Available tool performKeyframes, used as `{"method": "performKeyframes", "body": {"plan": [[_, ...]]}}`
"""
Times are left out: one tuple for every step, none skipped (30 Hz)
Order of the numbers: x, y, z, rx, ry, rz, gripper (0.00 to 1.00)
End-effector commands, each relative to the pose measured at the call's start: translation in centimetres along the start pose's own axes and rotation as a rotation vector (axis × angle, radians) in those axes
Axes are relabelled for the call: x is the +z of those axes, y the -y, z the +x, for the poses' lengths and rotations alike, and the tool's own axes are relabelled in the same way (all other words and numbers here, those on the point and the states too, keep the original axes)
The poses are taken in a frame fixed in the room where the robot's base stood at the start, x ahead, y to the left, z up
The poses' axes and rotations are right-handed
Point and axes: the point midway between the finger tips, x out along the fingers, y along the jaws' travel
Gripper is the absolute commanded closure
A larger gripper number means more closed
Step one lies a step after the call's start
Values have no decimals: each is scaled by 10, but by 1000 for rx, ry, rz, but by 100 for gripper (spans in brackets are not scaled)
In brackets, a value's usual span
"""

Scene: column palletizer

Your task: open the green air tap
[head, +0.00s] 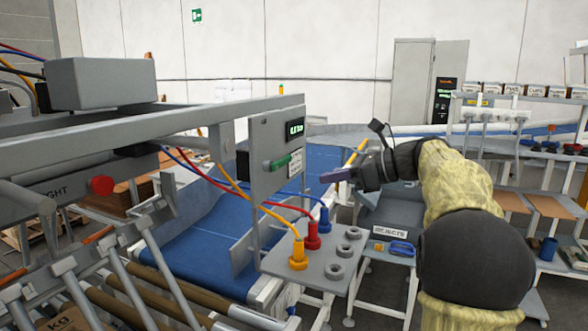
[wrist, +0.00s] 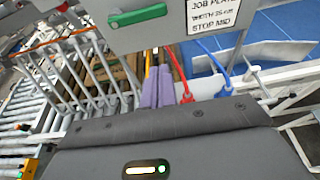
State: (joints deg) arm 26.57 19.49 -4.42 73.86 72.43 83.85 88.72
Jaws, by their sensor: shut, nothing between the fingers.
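The green air tap (head: 281,162) is a lever on the front of a grey control box (head: 262,140), and lies nearly level. It also shows at the top of the wrist view (wrist: 142,16), close to level on the box's lower part. My gripper (head: 325,178) is to the right of the box in the head view, a little lower than the tap and apart from it. In the wrist view the purple fingers (wrist: 158,85) are together and empty, below the tap and not seen touching it.
Yellow, red and blue hose plugs (head: 312,235) stand on a grey bracket plate (head: 330,265) below the box. Their hoses run up beside it. A job plate label (wrist: 216,17) is right of the tap. A blue conveyor (head: 205,245) lies behind.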

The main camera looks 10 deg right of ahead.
Motion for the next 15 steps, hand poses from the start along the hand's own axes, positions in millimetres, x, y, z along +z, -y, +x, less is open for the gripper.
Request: {"method": "performKeyframes", "body": {"plan": [[-1, 2, -2, -6, 0, 1, 100], [-1, 2, -2, -7, 0, 2, 100], [-1, 2, 0, -7, 0, 3, 100], [-1, 2, 2, -6, 0, 3, 100], [0, 2, 5, -5, 0, 3, 100], [0, 1, 10, -3, 0, 2, 100], [0, 1, 14, -1, 0, 2, 100], [1, 0, 19, 2, 0, 1, 100], [2, -1, 26, 4, 0, 0, 100], [2, -1, 31, 5, 0, 0, 100], [3, -2, 37, 7, 0, -1, 100], [3, -2, 45, 8, 0, 0, 100], [3, -3, 50, 9, 0, 0, 100], [3, -3, 56, 9, -1, -1, 100], [4, -3, 63, 10, -1, -2, 100]]}}
